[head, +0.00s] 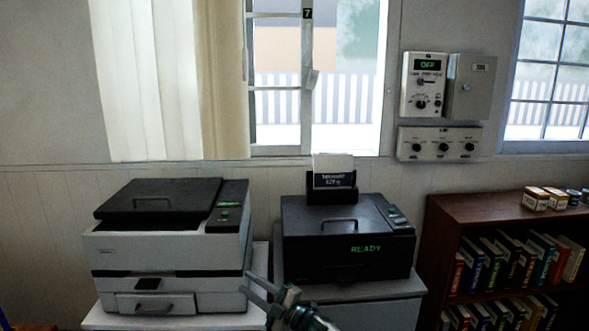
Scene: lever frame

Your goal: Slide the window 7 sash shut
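The window 7 sash (307,50) is a white-framed panel with a black tag marked 7 at its upper right. It stands at the left of the window opening, its left part behind the beige curtain. A small pale handle (312,79) sits on its right stile. To its right, the opening up to the right jamb (387,80) is clear, so the sash stands open. My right gripper (250,282) is low in the middle, in front of the printers and well below the sash. Its fingers look apart and nothing shows between them. My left gripper is not in view.
A white printer (170,245) and a black printer (345,240) reading READY stand below the window. A card stand (332,182) rises near the sill. A curtain (220,80) hangs left. Control boxes (423,85) are on the wall at right, above a bookshelf (440,215).

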